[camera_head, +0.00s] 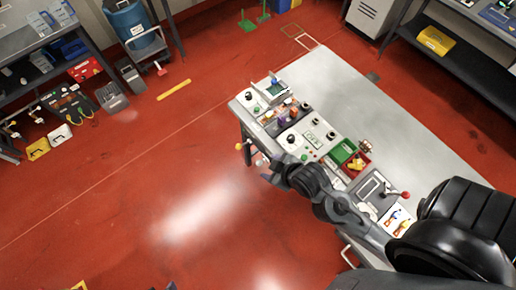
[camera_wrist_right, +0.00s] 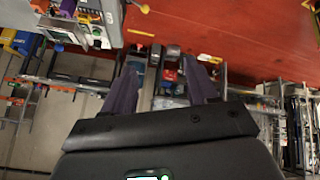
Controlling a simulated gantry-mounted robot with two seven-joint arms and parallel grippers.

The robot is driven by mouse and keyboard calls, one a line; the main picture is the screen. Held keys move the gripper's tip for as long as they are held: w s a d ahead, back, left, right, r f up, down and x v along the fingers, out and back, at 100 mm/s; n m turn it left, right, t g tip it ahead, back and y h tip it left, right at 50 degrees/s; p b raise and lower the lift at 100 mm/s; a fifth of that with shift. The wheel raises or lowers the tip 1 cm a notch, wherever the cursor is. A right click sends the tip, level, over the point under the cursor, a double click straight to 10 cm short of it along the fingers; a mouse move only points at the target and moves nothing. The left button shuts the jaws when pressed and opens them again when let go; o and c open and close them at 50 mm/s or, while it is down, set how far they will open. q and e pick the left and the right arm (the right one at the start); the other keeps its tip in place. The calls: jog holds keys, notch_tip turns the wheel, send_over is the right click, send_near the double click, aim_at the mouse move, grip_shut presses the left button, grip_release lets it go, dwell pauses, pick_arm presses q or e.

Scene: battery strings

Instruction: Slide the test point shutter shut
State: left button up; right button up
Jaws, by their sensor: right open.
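A row of control panels (camera_head: 312,137) lies along the left edge of a grey workbench (camera_head: 375,105) in the head view. I cannot make out the test point shutter or tell whether it is shut. My right gripper (camera_head: 264,168) is just off the left edge of the bench, beside the panels. In the wrist view, the two fingers of my right gripper (camera_wrist_right: 164,75) are spread with nothing held between them. A light grey panel unit (camera_wrist_right: 100,22) shows beyond the left finger there. My left gripper is in neither view.
A green and red parts tray (camera_head: 355,163) and a lever with a red knob (camera_head: 404,195) are on the bench near my right arm. Coloured knobs (camera_head: 240,146) stick out at the bench's front edge. The red floor (camera_head: 150,150) on the left is open. A shelf rack (camera_head: 50,60) stands far left.

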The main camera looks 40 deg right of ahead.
jog(key=w+d+f+t+h+b, duration=0.3)
jog(key=w+d+f+b, duration=0.15)
jog(key=f, duration=0.45)
jog(key=n+t+h+b, duration=0.15)
jog(key=h+b, duration=0.85)
jog(key=b, duration=2.3)
send_near(261, 162)
jog(key=w+f, duration=0.1)
jog(key=f, duration=0.1)
jog(key=b+x, duration=0.1)
jog(key=x, duration=1)
jog(key=shift+r, duration=0.35)
jog(key=shift+w+m, duration=0.1)
jog(key=shift+m, duration=0.15)
